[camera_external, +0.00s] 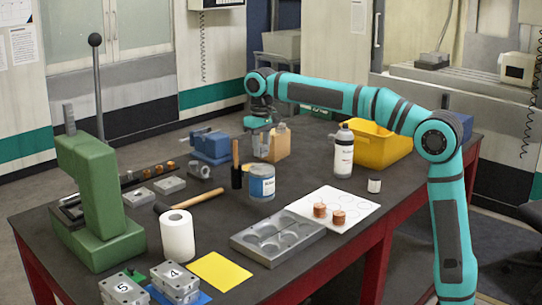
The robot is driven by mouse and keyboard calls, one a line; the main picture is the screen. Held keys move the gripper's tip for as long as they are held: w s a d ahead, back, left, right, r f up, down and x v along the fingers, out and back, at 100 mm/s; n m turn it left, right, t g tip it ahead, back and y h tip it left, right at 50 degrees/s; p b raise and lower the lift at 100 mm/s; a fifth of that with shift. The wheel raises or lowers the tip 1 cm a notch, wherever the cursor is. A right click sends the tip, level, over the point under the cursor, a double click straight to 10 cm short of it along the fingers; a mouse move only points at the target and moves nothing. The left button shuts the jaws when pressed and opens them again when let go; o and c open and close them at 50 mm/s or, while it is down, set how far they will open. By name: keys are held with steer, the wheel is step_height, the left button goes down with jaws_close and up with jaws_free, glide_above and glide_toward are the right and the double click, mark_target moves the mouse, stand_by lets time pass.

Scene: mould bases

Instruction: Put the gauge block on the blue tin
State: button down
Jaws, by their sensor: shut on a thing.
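The blue tin (262,184) is a short can with a blue and white side and a pale top, standing upright near the middle of the bench. The gripper is apart from the tin.
A green press (98,200) stands left.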

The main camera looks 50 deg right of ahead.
mark_target(261, 168)
steer(key=shift+f, duration=2.1)
steer(key=shift+f, duration=0.1)
steer(key=c, duration=1.1)
jaws_free()
step_height(261, 168, up, 12)
steer(key=shift+f, duration=0.2)
steer(key=shift+r, duration=0.35)
